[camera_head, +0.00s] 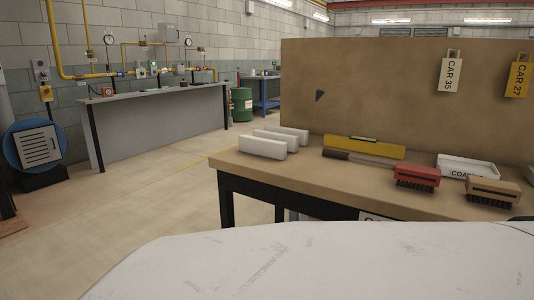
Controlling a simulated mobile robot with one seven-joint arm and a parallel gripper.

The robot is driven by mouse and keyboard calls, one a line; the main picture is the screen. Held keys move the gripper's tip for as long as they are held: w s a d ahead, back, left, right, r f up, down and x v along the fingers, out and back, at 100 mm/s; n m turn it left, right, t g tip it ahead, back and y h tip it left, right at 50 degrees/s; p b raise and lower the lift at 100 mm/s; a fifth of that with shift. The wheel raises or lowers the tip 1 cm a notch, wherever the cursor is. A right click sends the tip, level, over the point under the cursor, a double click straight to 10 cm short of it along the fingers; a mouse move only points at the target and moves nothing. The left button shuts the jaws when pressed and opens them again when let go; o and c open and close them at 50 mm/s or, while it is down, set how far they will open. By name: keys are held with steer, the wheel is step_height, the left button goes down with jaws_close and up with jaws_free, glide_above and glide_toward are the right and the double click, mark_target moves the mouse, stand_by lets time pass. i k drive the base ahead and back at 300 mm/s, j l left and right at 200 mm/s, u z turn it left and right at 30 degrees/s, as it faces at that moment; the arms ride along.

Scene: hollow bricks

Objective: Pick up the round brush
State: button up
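A red block brush (416,177) with dark bristles underneath stands near the front of the tan-topped workbench (290,172). A tan block brush (493,192) with dark bristles stands to its right, near the right edge of the picture. My gripper is not in view.
A yellow level (364,147) and several white bricks (262,145) lie on the workbench. A white tray with lettering (467,166) sits behind the brushes. A brown backboard (370,90) with hanging tags closes the rear. Open floor (165,200) lies to the left.

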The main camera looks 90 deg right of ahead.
mark_target(339, 155)
steer(key=z, duration=3.25)
